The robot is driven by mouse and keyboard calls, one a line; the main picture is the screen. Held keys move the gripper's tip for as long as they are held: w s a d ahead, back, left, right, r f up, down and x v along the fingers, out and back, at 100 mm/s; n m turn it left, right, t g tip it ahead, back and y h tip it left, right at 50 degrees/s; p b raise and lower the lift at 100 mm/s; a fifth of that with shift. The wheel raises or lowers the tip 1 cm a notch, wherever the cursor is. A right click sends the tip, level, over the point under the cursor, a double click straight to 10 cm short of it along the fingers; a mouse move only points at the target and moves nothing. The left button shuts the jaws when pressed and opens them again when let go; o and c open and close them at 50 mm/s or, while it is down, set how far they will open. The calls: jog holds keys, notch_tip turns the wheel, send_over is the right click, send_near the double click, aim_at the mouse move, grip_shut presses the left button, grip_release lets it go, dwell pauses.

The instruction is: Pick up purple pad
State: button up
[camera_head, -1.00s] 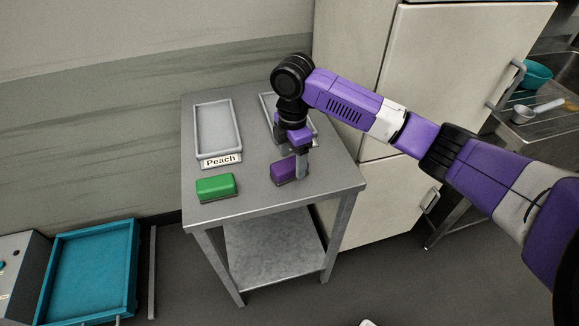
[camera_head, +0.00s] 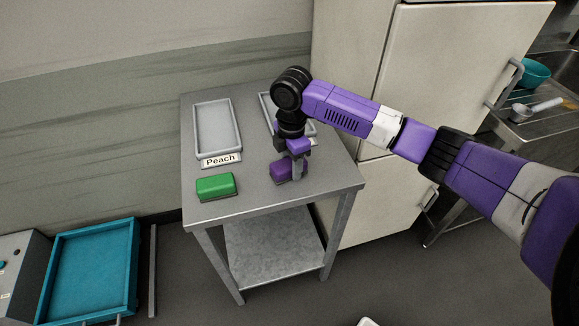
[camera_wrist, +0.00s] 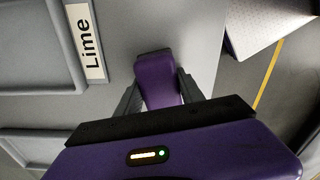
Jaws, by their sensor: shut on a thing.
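The purple pad (camera_head: 283,170) is at the right front of the steel table, under my gripper (camera_head: 293,167). In the wrist view the purple pad (camera_wrist: 158,82) lies between the two dark fingers of my gripper (camera_wrist: 159,88), one on each side. My gripper is shut on the pad. Part of the pad is hidden behind a finger in the head view. I cannot tell whether the pad is clear of the table top.
A green pad (camera_head: 216,186) lies left on the table (camera_head: 250,204). Behind it is a grey tray (camera_head: 217,149) with a "Peach" label. A second tray (camera_head: 267,107) is partly behind my arm; a "Lime" label (camera_wrist: 86,42) shows in the wrist view. A fridge stands right.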

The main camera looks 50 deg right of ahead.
aim_at(291, 161)
notch_tip(291, 161, up, 20)
jog(key=shift+b, duration=0.45)
